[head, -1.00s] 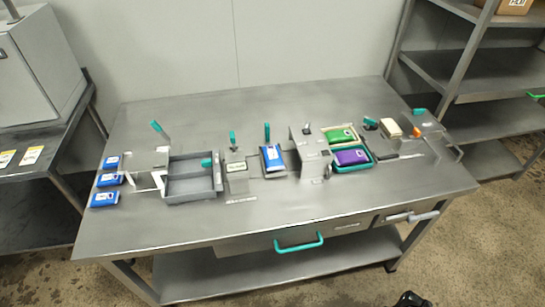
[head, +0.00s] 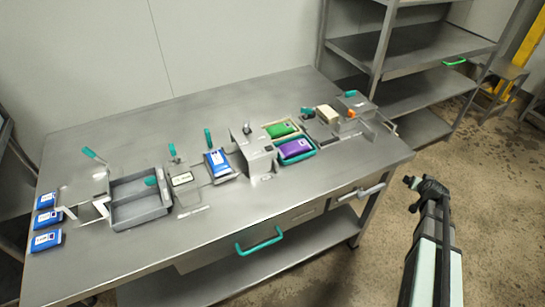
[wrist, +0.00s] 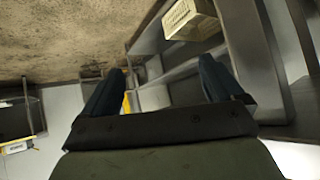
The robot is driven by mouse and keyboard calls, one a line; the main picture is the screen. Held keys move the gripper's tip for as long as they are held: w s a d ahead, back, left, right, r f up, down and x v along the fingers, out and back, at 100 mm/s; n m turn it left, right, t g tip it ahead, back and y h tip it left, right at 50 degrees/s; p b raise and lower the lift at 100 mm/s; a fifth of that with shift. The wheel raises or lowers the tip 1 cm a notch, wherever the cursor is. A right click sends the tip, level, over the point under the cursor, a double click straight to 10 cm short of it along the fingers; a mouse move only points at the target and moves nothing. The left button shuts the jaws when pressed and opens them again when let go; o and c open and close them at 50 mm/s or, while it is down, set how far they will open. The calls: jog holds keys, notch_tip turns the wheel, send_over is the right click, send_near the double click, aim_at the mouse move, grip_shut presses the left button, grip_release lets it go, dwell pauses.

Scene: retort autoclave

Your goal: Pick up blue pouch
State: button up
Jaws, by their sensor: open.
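Several blue pouches are on the grey metal table (head: 330,92). Three lie in a column at its left end: a far one (head: 46,200), a middle one (head: 47,220) and a near one (head: 46,241). Another blue pouch (head: 217,160) rests on a metal fixture near the middle. My gripper (head: 412,183) is at the right of the head view, off the table's right end and far from every blue pouch. In the wrist view my gripper (wrist: 160,82) has its two dark fingers spread, with nothing held. No blue pouch shows in the wrist view.
A grey divided tray (head: 140,213) stands beside the three pouches. Green (head: 281,129) and purple (head: 297,148) pouches lie in small trays right of a metal block (head: 252,148). Teal handles rise from the fixtures. A metal shelf rack (head: 405,48) stands behind at right.

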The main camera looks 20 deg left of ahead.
jog(key=w+d+r+t+h, duration=0.1)
jog(key=w+d+r+t, duration=0.1)
jog(key=w+r, duration=0.5)
jog(key=w+d+r+t, duration=0.2)
jog(key=r, duration=0.8)
jog(key=w+a+r+n+y, duration=0.1)
jog(key=w+a+r+y, duration=0.15)
jog(key=a+r, duration=0.7)
jog(key=s+a+f+n+g+y, duration=0.1)
jog(key=s+a+n+g+y, duration=0.15)
jog(key=a, duration=1.65)
jog(key=n+g, duration=0.7)
jog(key=g, duration=0.1)
send_near(218, 159)
jog(key=shift+h, duration=0.3)
jog(key=shift+a+x, duration=0.15)
jog(key=shift+x, duration=2.15)
jog(key=shift+a+x, duration=0.2)
jog(key=shift+x, duration=2.15)
jog(key=shift+r, duration=0.1)
jog(key=shift+c, duration=0.3)
